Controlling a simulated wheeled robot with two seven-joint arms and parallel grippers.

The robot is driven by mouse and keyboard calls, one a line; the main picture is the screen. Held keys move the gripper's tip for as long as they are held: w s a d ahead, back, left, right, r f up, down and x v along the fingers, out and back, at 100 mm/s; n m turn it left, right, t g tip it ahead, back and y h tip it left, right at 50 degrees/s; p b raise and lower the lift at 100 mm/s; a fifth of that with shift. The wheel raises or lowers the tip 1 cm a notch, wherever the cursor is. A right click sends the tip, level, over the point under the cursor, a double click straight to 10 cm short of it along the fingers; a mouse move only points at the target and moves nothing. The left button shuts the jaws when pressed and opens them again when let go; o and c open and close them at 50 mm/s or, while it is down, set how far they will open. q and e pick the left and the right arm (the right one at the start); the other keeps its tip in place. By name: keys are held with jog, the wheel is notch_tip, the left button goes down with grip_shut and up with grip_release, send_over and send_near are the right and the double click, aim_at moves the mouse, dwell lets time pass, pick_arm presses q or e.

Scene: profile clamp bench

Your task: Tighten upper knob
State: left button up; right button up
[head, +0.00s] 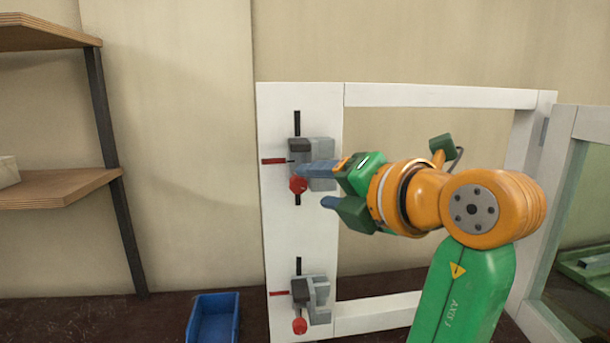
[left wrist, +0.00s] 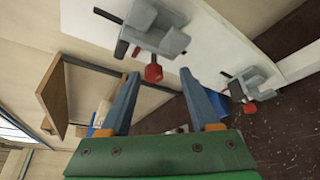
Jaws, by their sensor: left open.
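The upper clamp (head: 319,150) is a grey block on the white frame post, with a red knob (head: 298,185) at its lower left. My left gripper (head: 312,185) is open and points at this knob. One fingertip passes just above the knob and the other is below and to its right. In the left wrist view the upper red knob (left wrist: 153,73) appears between the two blue fingertips (left wrist: 160,73). Nothing is gripped, and contact cannot be told. The lower clamp (head: 317,300) has its own red knob (head: 300,326) hanging down. My right gripper is not in view.
The white frame post (head: 295,235) carries both clamps, with black and red rods at each. A blue bin (head: 212,318) stands on the dark surface at lower left. Wooden shelves (head: 60,188) are at the left. A glass-panelled frame (head: 560,170) stands at the right.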

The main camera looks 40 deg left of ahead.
aim_at(301, 185)
pick_arm(q)
jog(key=a, duration=0.1)
jog(key=s+a+p, duration=0.1)
jog(key=a, duration=0.1)
jog(key=shift+p, duration=0.3)
jog(key=shift+x, duration=1.15)
jog(key=shift+w+a+f, duration=0.1)
jog(key=shift+w+f, duration=0.2)
jog(key=shift+w, duration=0.1)
jog(key=shift+s+d+r, duration=0.15)
jog(key=shift+d, duration=0.15)
jog(key=c, duration=0.6)
grip_shut()
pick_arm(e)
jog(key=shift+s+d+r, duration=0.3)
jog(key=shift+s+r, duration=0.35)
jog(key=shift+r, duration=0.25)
